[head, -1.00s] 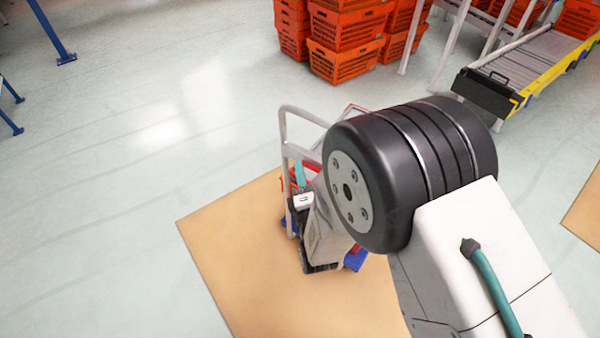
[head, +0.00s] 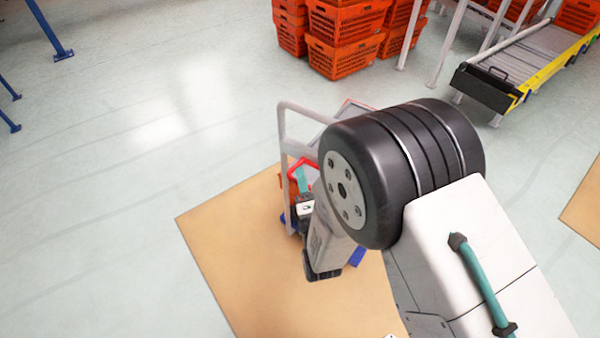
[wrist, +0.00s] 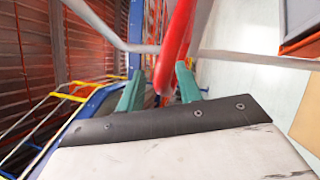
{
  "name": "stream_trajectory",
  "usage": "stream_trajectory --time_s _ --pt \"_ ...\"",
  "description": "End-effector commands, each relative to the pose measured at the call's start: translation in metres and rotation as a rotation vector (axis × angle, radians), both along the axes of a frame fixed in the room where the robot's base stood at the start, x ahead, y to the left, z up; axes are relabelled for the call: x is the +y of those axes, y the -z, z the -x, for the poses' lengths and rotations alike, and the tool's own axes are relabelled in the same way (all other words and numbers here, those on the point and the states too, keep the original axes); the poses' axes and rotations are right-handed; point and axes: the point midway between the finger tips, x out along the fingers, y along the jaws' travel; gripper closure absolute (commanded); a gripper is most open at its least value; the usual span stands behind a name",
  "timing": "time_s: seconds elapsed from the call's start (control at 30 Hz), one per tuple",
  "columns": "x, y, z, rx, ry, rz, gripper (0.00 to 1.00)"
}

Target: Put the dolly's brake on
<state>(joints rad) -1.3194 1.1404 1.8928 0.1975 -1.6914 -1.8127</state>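The dolly (head: 283,130) stands on a tan floor patch, its grey tubular handle upright and its blue base (head: 357,257) partly hidden behind my arm. A red bar (head: 303,162), which looks like the brake lever, shows beside the handle. My gripper (head: 301,180) is at this red bar. In the wrist view, the teal fingers of my gripper (wrist: 158,88) are apart, with the red bar (wrist: 172,50) running between them, closer to the right finger. I cannot tell whether either finger touches it. The grey handle tube (wrist: 115,40) crosses just beyond the fingers.
Stacked orange totes (head: 345,55) stand behind the dolly. A conveyor with a yellow side (head: 540,75) is at the upper right, and blue legs (head: 50,35) stand at the upper left. The floor left of the tan patch (head: 270,290) is clear.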

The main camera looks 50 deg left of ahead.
Motion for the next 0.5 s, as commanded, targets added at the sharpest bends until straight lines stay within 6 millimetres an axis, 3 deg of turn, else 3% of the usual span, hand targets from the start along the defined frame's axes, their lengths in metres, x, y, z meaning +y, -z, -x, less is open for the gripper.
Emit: stream_trajectory --time_s 0.5 --pt "-0.029 0.019 0.006 -0.003 0.002 -0.006 0.65"
